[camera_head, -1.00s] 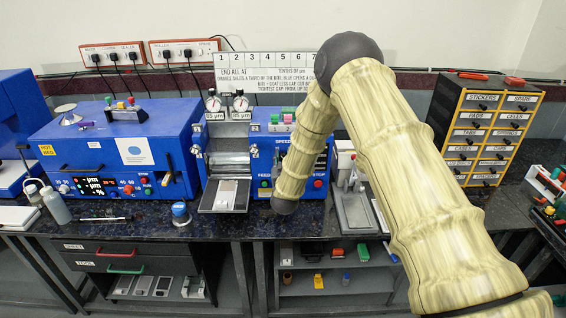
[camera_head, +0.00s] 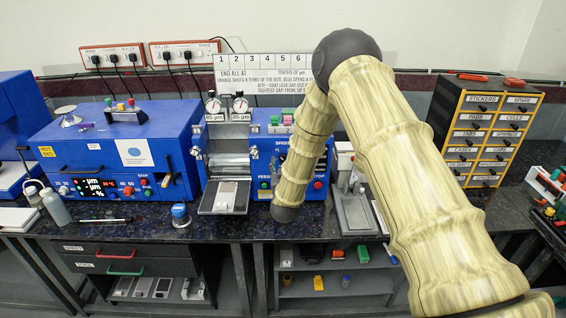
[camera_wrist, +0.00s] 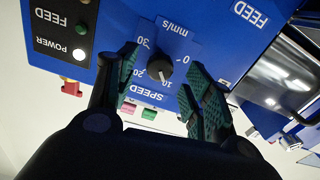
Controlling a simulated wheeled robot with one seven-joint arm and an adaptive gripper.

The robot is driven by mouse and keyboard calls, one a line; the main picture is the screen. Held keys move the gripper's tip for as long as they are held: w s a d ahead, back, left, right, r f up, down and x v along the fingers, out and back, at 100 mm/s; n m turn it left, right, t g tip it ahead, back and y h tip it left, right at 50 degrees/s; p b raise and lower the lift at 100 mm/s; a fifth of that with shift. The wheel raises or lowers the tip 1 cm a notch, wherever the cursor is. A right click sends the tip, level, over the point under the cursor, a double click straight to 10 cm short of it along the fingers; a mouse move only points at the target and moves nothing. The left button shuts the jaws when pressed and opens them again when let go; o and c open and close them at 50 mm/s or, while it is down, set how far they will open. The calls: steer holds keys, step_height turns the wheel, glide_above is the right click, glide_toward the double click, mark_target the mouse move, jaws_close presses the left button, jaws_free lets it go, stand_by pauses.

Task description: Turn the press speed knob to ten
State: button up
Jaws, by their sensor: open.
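The speed knob (camera_wrist: 159,69) is a small dark round knob on a blue panel, seen upside down in the wrist view. Its printed scale runs from 0 through 10 and 20 to 30 mm/s. A small light mark on the knob appears to face near the 10, but it is too small to read surely. My gripper (camera_wrist: 163,63) is open, with one green-padded finger on each side of the knob; contact is not clear. In the head view, the blue roller machine (camera_head: 264,167) carries the SPEED label; my arm hides the knob and gripper there.
The FEED and POWER panel (camera_wrist: 65,27) is beside one finger. Pink and green blocks (camera_wrist: 138,110) sit on the machine's top. The metal rollers (camera_wrist: 285,75) are on the other side. A bottle (camera_head: 55,207) and blue-capped jar (camera_head: 181,215) stand on the dark bench.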

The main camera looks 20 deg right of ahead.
steer(key=v, duration=0.9)
steer(key=shift+s, duration=0.2)
steer(key=s+a+f+n+g+y+b, duration=0.15)
steer(key=s+f+g, duration=0.25)
steer(key=s+f, duration=0.85)
steer(key=s+f+g+y+b, duration=0.1)
steer(key=s+f+g+y, duration=0.3)
steer(key=s+f, duration=0.85)
steer(key=s+f+g+b, duration=0.1)
steer(key=s+f+g, duration=0.3)
steer(key=s, duration=0.9)
steer(key=s+f+g+b, duration=0.1)
steer(key=s+f+g, duration=0.4)
steer(key=s, duration=0.9)
steer(key=shift+f, duration=0.15)
steer(key=shift+s+h, duration=0.1)
steer(key=shift+h, duration=0.15)
steer(key=shift+c, duration=0.3)
